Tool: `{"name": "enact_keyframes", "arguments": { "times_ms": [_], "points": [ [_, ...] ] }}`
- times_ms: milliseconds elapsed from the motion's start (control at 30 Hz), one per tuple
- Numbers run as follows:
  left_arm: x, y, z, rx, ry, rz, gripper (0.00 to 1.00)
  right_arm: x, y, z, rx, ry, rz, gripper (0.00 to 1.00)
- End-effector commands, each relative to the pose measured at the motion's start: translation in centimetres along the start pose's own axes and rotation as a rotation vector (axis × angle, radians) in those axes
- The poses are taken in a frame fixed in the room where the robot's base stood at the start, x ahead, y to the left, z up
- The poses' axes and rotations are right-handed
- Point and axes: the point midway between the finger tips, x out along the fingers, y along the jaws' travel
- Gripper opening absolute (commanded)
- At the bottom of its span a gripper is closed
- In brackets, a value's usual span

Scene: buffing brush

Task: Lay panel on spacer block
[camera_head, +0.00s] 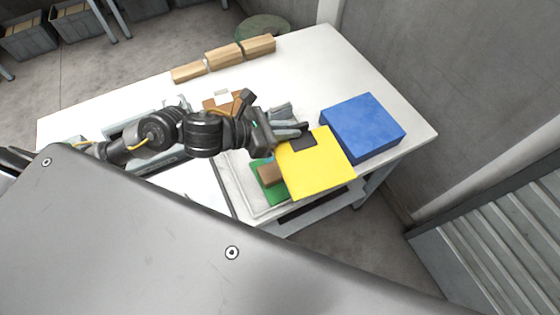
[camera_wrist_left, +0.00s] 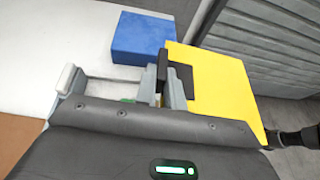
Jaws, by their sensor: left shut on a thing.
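A flat yellow panel (camera_head: 318,168) with a black patch on its upper edge is held by my left gripper (camera_head: 300,132), which is shut on it at the black patch. In the left wrist view the panel (camera_wrist_left: 215,88) extends right of the fingers (camera_wrist_left: 164,82). In the head view a thick blue block (camera_head: 362,125) lies on the table just right of the panel. A small brown block (camera_head: 269,174) shows on a green piece (camera_head: 267,190) at the panel's left edge, partly hidden by it. I cannot tell from looks which block is the spacer.
The white table (camera_head: 310,60) has several wooden blocks (camera_head: 224,57) along its back edge. A light tray (camera_head: 242,187) lies under the green piece. A wall stands beyond the table's right edge. The table behind the blue block is clear.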

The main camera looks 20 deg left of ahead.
Motion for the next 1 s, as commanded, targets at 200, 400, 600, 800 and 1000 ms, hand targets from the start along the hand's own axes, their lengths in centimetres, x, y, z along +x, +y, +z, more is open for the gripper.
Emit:
{"name": "enact_keyframes", "arguments": {
  "times_ms": [200, 400, 600, 800, 1000],
  "points": [
    [1.0, -5.5, 1.4, -0.041, -0.001, 0.067, 0.0, -1.5, 0.6, -0.3, -0.002, 0.002, 0.006, 0.81],
    [1.1, -6.6, 1.6, -0.041, 0.001, 0.087, 0.0, -1.6, 0.8, -0.4, -0.003, 0.004, 0.009, 0.81],
    [1.0, -5.7, 0.7, -0.033, 0.003, 0.09, 0.0, -0.8, 0.7, -0.5, -0.003, 0.005, 0.008, 0.81],
    [0.0, -2.2, -2.0, -0.029, 0.005, 0.093, 0.0, 1.8, 0.6, -0.3, -0.002, 0.006, 0.007, 0.81],
    [-1.4, 1.5, -4.3, -0.037, 0.01, 0.092, 0.0, 3.1, 0.0, -0.4, 0.001, 0.008, 0.001, 0.81]
  ]
}}
